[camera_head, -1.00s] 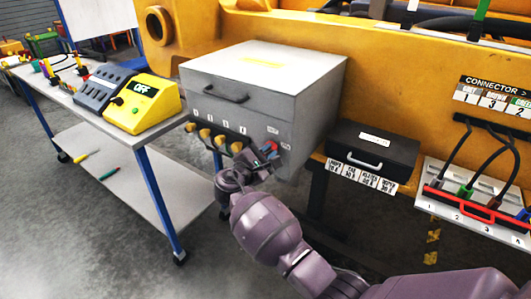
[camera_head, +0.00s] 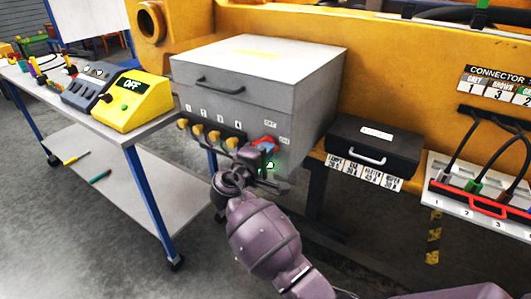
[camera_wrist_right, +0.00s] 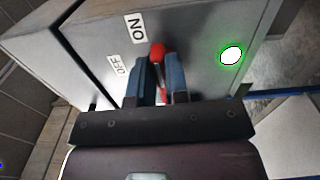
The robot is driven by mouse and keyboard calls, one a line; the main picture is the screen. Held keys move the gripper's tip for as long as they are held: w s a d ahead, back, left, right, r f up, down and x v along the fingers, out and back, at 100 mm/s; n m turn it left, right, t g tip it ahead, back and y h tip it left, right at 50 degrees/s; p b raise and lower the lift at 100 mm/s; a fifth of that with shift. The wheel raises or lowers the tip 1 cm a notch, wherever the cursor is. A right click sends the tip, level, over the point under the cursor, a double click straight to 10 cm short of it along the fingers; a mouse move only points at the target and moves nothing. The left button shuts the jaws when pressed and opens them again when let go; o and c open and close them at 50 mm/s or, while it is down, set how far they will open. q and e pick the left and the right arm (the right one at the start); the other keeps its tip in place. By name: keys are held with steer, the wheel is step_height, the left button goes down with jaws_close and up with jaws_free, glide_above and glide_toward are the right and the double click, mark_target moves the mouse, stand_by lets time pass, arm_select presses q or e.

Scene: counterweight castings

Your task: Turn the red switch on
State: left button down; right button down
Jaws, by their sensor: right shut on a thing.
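The red switch (camera_head: 264,142) sits on the front of the grey box (camera_head: 225,108), near its right end. In the right wrist view the red switch (camera_wrist_right: 158,52) stands between the two blue fingers of my right gripper (camera_wrist_right: 163,72), beside the ON label (camera_wrist_right: 136,27); the OFF label (camera_wrist_right: 119,65) is lower left. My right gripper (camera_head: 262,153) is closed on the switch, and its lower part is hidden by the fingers. A green lamp (camera_wrist_right: 231,55) glows on the box face to the right; its glow also shows in the head view. My left gripper is out of view.
Yellow knobs (camera_head: 213,136) line the box front to the left of the gripper. A black case (camera_head: 372,150) stands to the right. A table (camera_head: 150,129) with a yellow OFF unit (camera_head: 133,101) is at left. Open floor lies between table and arm.

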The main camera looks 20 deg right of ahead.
steer(key=shift+m, duration=0.3)
stand_by(0.4)
steer(key=c, duration=1.1)
jaws_free()
steer(key=shift+f, duration=0.1)
